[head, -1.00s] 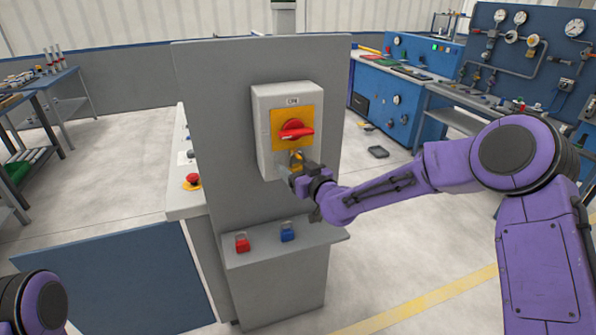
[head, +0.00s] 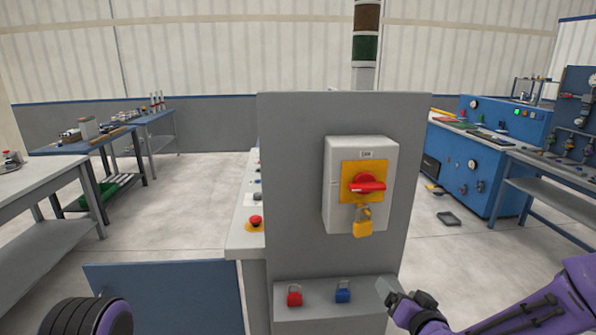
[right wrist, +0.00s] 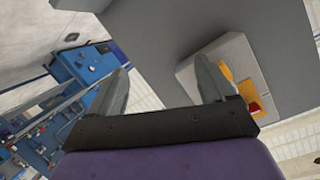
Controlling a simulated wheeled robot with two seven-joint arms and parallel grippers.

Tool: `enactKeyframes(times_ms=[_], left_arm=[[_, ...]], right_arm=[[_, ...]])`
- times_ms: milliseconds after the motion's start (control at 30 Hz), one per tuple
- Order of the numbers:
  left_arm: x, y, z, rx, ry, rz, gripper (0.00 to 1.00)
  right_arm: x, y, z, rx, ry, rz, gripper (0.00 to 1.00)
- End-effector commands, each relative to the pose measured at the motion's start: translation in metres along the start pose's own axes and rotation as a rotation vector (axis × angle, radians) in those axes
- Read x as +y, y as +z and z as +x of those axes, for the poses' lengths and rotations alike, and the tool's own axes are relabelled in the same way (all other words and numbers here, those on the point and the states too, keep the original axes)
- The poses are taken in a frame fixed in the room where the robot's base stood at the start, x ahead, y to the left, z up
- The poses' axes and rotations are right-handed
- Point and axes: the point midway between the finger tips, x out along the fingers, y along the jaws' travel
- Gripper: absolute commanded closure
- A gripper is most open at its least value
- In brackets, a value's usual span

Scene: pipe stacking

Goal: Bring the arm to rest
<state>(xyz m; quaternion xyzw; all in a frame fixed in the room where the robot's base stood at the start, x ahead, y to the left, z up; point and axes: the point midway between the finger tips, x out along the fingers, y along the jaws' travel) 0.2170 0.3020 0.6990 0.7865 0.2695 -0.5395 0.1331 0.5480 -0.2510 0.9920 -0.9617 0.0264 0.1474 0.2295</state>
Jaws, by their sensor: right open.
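My right gripper (head: 392,294) is low in the head view, in front of the right end of the small shelf on the grey panel. It is open and empty; its two fingers (right wrist: 165,85) stand wide apart in the right wrist view. The white switch box (head: 340,215) with a red rotary handle (head: 367,186) on a yellow plate is up and left of the gripper, clear of it. A yellow padlock (head: 362,226) hangs below the handle. My left arm (head: 92,316) shows only as a dark rounded part at the lower left; its gripper is out of view.
A red padlock (head: 295,296) and a blue padlock (head: 343,291) are on the shelf (head: 320,314) of the grey panel (head: 290,180). A red emergency button (head: 256,221) is on the console to the left. Workbenches stand farther back on both sides, with open floor between.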

Motion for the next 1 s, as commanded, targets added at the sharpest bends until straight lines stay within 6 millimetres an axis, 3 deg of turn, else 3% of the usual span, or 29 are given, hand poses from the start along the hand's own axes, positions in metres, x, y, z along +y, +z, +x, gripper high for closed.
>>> enactKeyframes(times_ms=[33, 133, 200, 300, 433, 500, 600, 1000], left_arm=[[0.0, 0.001, 0.002, 0.0, 0.0, 0.0, 0.66], [0.0, 0.001, 0.004, 0.0, 0.0, 0.0, 0.66], [0.001, 0.002, 0.005, 0.0, 0.0, 0.0, 0.66], [0.001, 0.003, 0.007, 0.0, 0.0, 0.0, 0.66], [0.001, 0.004, 0.009, 0.0, 0.0, 0.0, 0.66], [0.001, 0.004, 0.009, 0.0, 0.0, 0.0, 0.66], [0.001, 0.004, 0.009, 0.0, 0.0, 0.0, 0.66], [0.001, 0.004, 0.009, 0.0, 0.0, 0.0, 0.66]], right_arm=[[0.029, 0.043, -0.006, -0.076, 0.088, 0.041, 0.18], [0.08, 0.117, -0.032, -0.201, 0.261, 0.103, 0.18], [0.114, 0.164, -0.059, -0.284, 0.38, 0.116, 0.18], [0.158, 0.226, -0.109, -0.41, 0.536, 0.093, 0.18], [0.197, 0.284, -0.175, -0.573, 0.667, 0.008, 0.18], [0.208, 0.305, -0.201, -0.646, 0.694, -0.031, 0.18], [0.215, 0.322, -0.223, -0.706, 0.712, -0.056, 0.18], [0.216, 0.326, -0.228, -0.72, 0.716, -0.057, 0.18]])
